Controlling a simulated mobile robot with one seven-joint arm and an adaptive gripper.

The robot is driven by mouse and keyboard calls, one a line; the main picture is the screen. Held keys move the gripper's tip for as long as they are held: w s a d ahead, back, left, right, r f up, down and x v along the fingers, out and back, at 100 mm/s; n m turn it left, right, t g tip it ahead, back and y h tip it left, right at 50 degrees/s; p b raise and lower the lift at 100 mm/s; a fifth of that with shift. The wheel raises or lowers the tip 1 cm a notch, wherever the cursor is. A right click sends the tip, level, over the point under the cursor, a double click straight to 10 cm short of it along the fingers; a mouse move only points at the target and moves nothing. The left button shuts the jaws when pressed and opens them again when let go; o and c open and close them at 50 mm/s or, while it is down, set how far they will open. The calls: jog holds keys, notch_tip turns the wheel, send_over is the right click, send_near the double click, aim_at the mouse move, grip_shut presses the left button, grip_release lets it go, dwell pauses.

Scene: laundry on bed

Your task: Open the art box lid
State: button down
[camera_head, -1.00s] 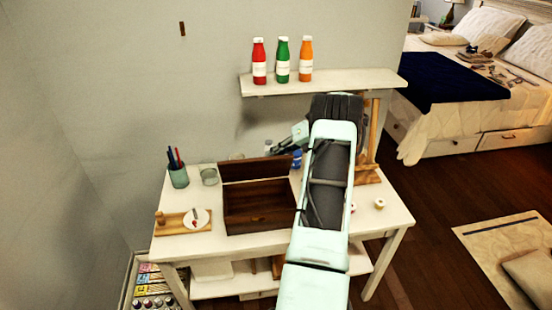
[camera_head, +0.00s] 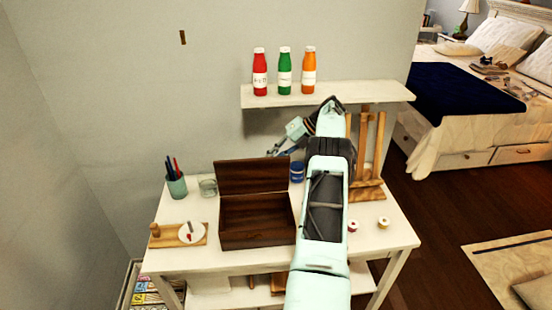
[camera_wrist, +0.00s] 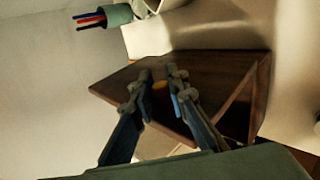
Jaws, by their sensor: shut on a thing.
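The art box (camera_head: 258,240) is a dark brown wooden box on the white table. Its lid (camera_head: 250,178) is raised and stands up along the back edge, and the empty-looking inside shows. My gripper (camera_head: 276,153) is at the top edge of the lid, towards its right end. In the wrist view my gripper (camera_wrist: 160,72) has its two fingers at the brown wooden lid (camera_wrist: 200,75), with a small yellow round spot between them. It is shut on the lid; the exact contact is hard to see.
A pen cup (camera_head: 177,187), a glass jar (camera_head: 208,186) and a wooden board (camera_head: 165,236) with a white plate (camera_head: 192,233) are left of the box. A blue jar (camera_head: 297,171) and an easel (camera_head: 367,190) are behind and right. A shelf (camera_head: 350,93) with bottles hangs above.

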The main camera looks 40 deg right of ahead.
jog(key=shift+w+d, duration=0.15)
jog(key=shift+w, duration=0.15)
dwell(0.5)
jog(key=c, duration=1.9)
grip_release()
jog(key=shift+s, duration=0.1)
